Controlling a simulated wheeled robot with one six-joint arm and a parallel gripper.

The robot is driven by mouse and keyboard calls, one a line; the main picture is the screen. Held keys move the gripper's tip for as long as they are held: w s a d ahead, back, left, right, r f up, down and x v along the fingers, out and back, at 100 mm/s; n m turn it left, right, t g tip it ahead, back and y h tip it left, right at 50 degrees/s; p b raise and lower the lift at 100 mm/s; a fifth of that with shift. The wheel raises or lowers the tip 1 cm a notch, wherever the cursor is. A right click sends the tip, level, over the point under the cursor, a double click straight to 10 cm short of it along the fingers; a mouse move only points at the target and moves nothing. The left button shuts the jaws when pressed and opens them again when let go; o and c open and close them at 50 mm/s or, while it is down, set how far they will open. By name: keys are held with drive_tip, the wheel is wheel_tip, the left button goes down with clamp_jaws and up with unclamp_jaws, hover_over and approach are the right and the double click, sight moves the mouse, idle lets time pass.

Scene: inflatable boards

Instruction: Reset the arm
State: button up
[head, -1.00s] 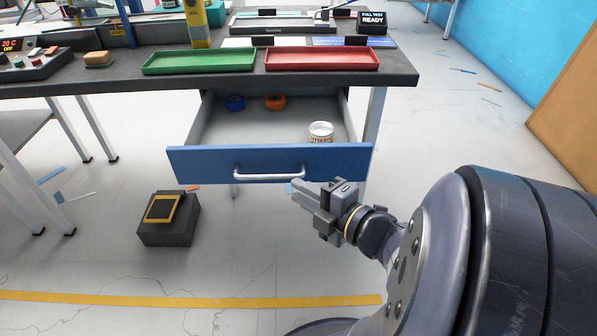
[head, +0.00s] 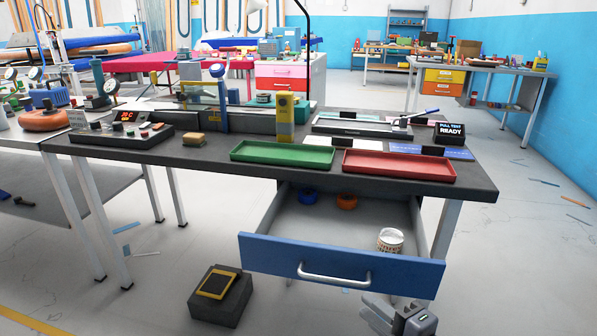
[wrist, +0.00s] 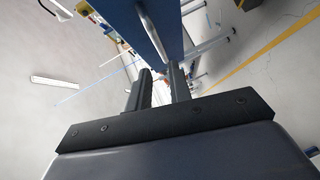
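My gripper (head: 376,312) is at the bottom of the head view, just below and in front of the blue drawer front (head: 340,262). Its fingers point left, and most of my arm is out of frame. In the wrist view the two dark fingers (wrist: 159,78) stand apart with nothing between them. The blue drawer front and its handle also show beyond the fingertips in the wrist view (wrist: 150,25). The drawer is pulled open and holds a white tin (head: 390,240), a blue roll (head: 307,196) and an orange roll (head: 347,201).
The dark workbench (head: 215,160) carries a green tray (head: 282,154), a red tray (head: 399,166) and a control box (head: 122,136). A dark block with a yellow-framed pad (head: 220,295) stands on the floor left of the drawer.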

sight(336, 278)
drive_tip(key=shift+b+x, duration=1.7)
drive_tip(key=shift+x, duration=3.65)
